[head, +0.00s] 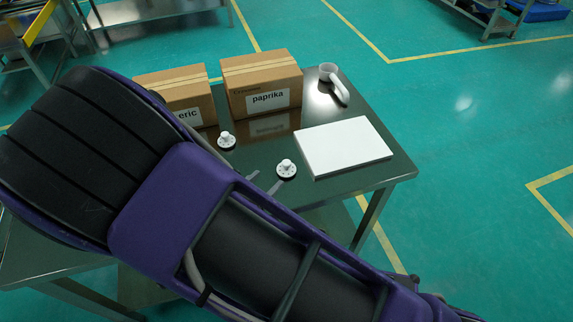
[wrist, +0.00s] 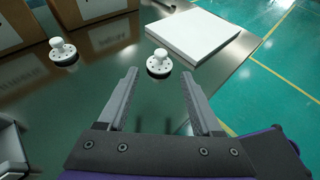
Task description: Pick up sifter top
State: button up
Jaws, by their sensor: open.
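Two small white round pieces with knobs and dark holes, which look like sifter tops, sit on the dark table. One sifter top (head: 287,169) is beside the white slab; in the wrist view it (wrist: 159,64) lies ahead of my fingertips, roughly between their lines. The other sifter top (head: 226,140) is farther left, near the boxes, and also shows in the wrist view (wrist: 63,52). My gripper (wrist: 159,80) is open and empty, its two grey fingers apart and pointing toward the nearer top without touching it.
A white slab (head: 343,146) lies at the table's right. A paprika box (head: 261,83) and a second box (head: 176,98), label partly hidden, stand at the back. The table (head: 398,165) ends just beyond the slab.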

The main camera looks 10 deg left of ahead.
aim_at(285, 164)
jog(key=b+x, duration=0.1)
jog(key=x, duration=1.1)
jog(key=shift+d, duration=0.15)
grip_shut()
